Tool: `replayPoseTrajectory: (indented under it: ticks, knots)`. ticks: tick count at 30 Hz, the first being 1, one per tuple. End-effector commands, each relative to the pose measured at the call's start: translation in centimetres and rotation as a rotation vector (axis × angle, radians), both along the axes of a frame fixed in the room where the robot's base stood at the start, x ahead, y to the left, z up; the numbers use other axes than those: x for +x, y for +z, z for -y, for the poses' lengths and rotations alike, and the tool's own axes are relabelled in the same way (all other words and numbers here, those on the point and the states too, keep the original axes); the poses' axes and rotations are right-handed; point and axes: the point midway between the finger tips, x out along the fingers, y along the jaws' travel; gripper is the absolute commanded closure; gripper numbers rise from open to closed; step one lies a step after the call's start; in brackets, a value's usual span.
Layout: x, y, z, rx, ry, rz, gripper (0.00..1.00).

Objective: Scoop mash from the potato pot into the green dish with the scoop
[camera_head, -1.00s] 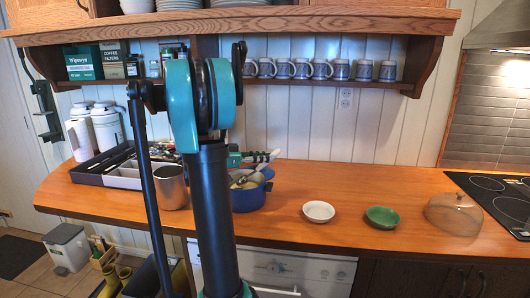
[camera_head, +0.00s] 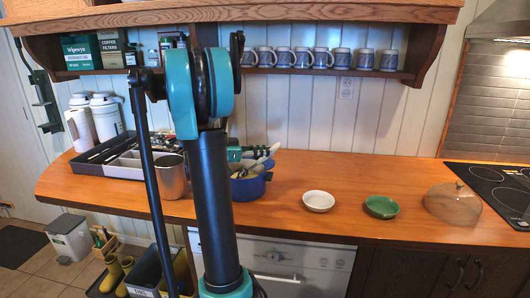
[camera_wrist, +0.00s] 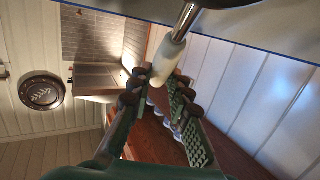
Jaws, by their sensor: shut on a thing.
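The blue potato pot (camera_head: 252,188) stands on the counter right of my arm, which hides its left side. Its contents are too small to make out. The scoop's pale handle (camera_head: 270,151) leans up out of the pot. In the wrist view, the pale handle (camera_wrist: 167,60) with its metal shaft lies between the fingertips of my gripper (camera_wrist: 160,88), which is shut on it.
A white dish (camera_head: 318,201) sits between pot and green dish. A metal canister (camera_head: 171,177) and utensil tray (camera_head: 122,170) stand left. A shelf with several mugs (camera_head: 336,60) hangs above.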

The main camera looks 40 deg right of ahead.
Motion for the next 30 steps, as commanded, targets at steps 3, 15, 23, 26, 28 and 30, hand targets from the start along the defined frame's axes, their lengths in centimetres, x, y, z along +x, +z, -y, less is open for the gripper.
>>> replayPoseTrajectory:
  ticks: [3, 15, 23, 26, 28, 30]
  knots:
    - [0.0, -0.2, 0.0, 0.000, 0.000, 0.000, 1.00]
    - [0.0, -1.3, 0.0, 0.000, 0.000, 0.000, 1.00]
    - [0.0, -1.4, 0.0, 0.000, 0.000, 0.000, 1.00]
    - [0.0, -1.4, 0.0, 0.000, 0.000, 0.000, 1.00]
    - [0.0, -1.4, 0.0, 0.000, 0.000, 0.000, 1.00]
    - [0.0, -1.5, 0.0, 0.000, 0.000, 0.000, 1.00]
